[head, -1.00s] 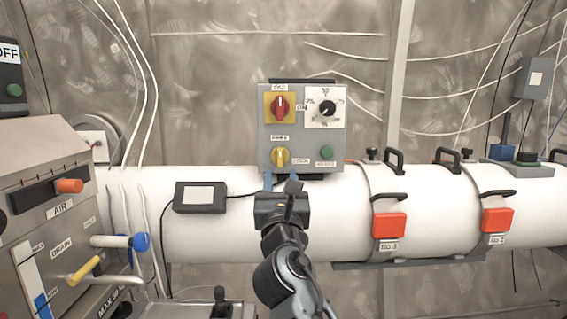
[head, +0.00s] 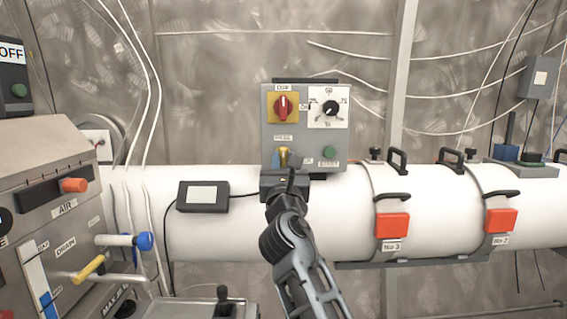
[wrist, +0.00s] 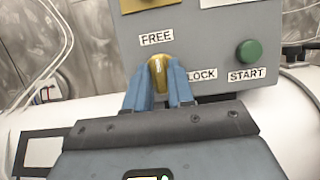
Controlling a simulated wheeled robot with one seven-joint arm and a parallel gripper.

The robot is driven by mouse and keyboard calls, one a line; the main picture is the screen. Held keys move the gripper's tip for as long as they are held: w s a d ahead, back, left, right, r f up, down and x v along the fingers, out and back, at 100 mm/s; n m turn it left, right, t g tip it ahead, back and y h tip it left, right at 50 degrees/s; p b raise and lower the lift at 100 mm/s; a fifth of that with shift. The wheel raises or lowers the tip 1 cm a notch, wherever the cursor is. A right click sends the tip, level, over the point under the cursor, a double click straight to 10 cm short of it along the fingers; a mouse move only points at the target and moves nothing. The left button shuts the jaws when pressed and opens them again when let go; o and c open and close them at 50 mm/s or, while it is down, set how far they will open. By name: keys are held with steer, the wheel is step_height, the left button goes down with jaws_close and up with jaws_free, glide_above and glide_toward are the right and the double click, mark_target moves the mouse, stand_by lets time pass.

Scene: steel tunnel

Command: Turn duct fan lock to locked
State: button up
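The fan lock is a yellow knob (wrist: 159,74) low on the left of a grey control box (wrist: 215,50). A FREE label (wrist: 157,38) is above it and a LOCK label (wrist: 202,76) to its right. The knob's handle points up, toward FREE. My gripper (wrist: 160,88) has its two blue fingers on either side of the knob, very close to it. I cannot tell whether they press on it. In the head view my gripper (head: 286,160) is at the box's lower left and partly hides the knob.
A green START button (wrist: 249,51) is right of the LOCK label. A red switch (head: 283,106) and a black dial (head: 330,107) are above on the box. The white duct (head: 345,215) runs below, with orange latches (head: 392,225) to the right.

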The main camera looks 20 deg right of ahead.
jaws_close()
steer(key=shift+m, duration=0.3)
steer(key=m+g+h+b, duration=0.1)
steer(key=m+h+b, duration=0.1)
steer(key=m+b, duration=0.1)
steer(key=shift+a+f+m+b, duration=0.15)
steer(key=shift+m+b, duration=0.15)
steer(key=shift+m, duration=0.6)
steer(key=m+g+h, duration=0.1)
steer(key=m, duration=0.1)
steer(key=m+g+h+b, duration=0.1)
steer(key=m, duration=0.2)
steer(key=m+g, duration=0.1)
steer(key=m, duration=0.1)
steer(key=m+h, duration=0.1)
steer(key=m, duration=0.1)
steer(key=m+g, duration=0.1)
steer(key=m, duration=0.1)
steer(key=shift+w+r+m+g, duration=0.1)
steer(key=shift+r+m+g, duration=0.2)
steer(key=shift+r+m, duration=0.1)
steer(key=m+g+p, duration=0.1)
steer(key=m+g, duration=0.1)
steer(key=m, duration=0.3)
